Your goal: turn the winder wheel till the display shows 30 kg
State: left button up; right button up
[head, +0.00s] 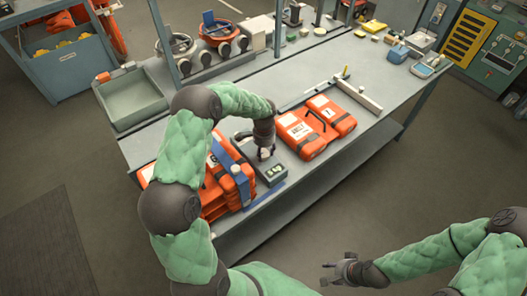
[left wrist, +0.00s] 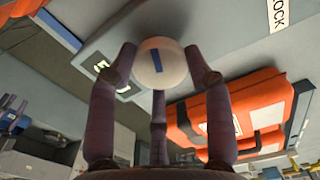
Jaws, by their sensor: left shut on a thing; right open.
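The winder wheel (left wrist: 172,70) is a pale round knob with a blue mark, seen close up in the left wrist view. My left gripper (head: 264,153) is shut around it, its purple fingers on opposite sides; in the head view the fingers mostly hide the wheel. The display (head: 273,172) sits on a small dark grey box just in front of the wheel, with lit digits too small to read surely. The display also shows partly behind a finger in the left wrist view (left wrist: 122,87). My right gripper (head: 340,272) is open and empty, over the floor in front of the bench.
Orange cases with a blue strap (head: 228,158) stand left of the display. Two more orange cases (head: 317,127) lie to the right. A grey-green tray (head: 131,98) is at the bench's left end. The bench (head: 375,88) has free room right of the cases.

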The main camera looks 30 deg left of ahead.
aim_at(265, 152)
pick_arm(q)
jog(key=shift+w+a+r, duration=0.1)
jog(key=shift+w+r, duration=0.25)
jog(key=shift+w, duration=0.1)
jog(key=o, duration=0.9)
jog(key=shift+o, duration=1.1)
jog(key=shift+f, duration=0.2)
jog(key=shift+s, duration=0.1)
notch_tip(265, 152, up, 12)
